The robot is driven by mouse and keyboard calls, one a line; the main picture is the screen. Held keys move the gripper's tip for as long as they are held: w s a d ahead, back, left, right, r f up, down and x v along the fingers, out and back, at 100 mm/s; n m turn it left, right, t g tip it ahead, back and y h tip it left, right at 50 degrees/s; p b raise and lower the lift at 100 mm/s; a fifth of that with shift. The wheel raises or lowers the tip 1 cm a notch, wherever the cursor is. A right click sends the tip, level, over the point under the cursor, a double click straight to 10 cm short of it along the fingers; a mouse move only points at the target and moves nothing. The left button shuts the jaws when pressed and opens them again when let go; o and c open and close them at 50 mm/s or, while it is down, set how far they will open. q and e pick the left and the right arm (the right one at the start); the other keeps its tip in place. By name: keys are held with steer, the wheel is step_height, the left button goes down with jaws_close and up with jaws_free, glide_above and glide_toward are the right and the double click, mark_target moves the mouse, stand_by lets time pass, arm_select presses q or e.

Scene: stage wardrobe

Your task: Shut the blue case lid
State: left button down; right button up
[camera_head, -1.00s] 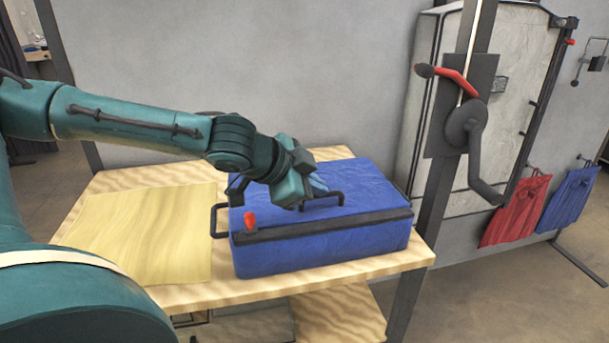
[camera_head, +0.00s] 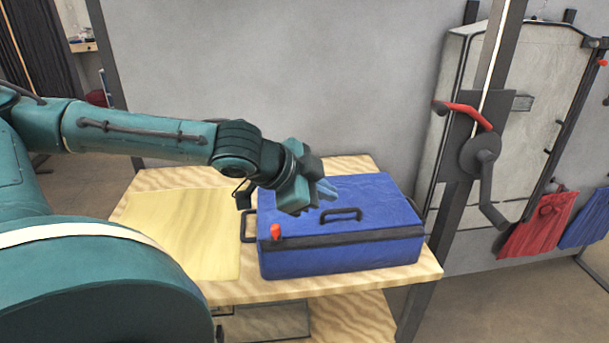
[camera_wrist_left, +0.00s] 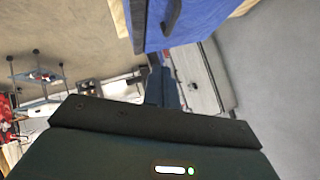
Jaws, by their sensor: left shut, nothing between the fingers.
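The blue case (camera_head: 340,250) stands on the wooden table, its lid (camera_head: 385,198) lying flat on the body with no gap visible. A dark handle (camera_head: 341,213) is on the lid, and a red latch piece (camera_head: 276,231) sits at the left end of the dark front band. My left gripper (camera_head: 325,191) is shut and empty above the lid, behind and left of the handle; whether it touches the lid is unclear. The left wrist view shows its fingers (camera_wrist_left: 161,86) together, with part of the blue case (camera_wrist_left: 185,22) at the top. My right gripper is out of view.
A yellow cloth or sheet (camera_head: 185,230) lies on the table (camera_head: 350,287) left of the case. A post with a crank (camera_head: 480,155) rises just right of the table. Red (camera_head: 537,225) and blue cloths hang at the far right. A grey wall stands behind.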

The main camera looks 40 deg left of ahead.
arm_select(q)
steer(key=shift+p+v, duration=0.35)
steer(key=shift+v, duration=2.45)
steer(key=shift+s+d+f, duration=0.15)
steer(key=shift+s, duration=0.05)
steer(key=w+d+f+h, duration=0.2)
steer(key=d+f+h, duration=0.3)
steer(key=d+f, duration=1)
steer(key=s+d+f+n+y, duration=0.1)
steer(key=s+f+n+y, duration=0.1)
steer(key=s+f, duration=0.3)
steer(key=s+d+f+n+t+y+p, duration=0.1)
steer(key=s+f+n, duration=0.4)
steer(key=f, duration=0.7)
steer(key=shift+s+d+f+y, duration=0.4)
steer(key=shift+d+y, duration=0.2)
steer(key=shift+d, duration=0.2)
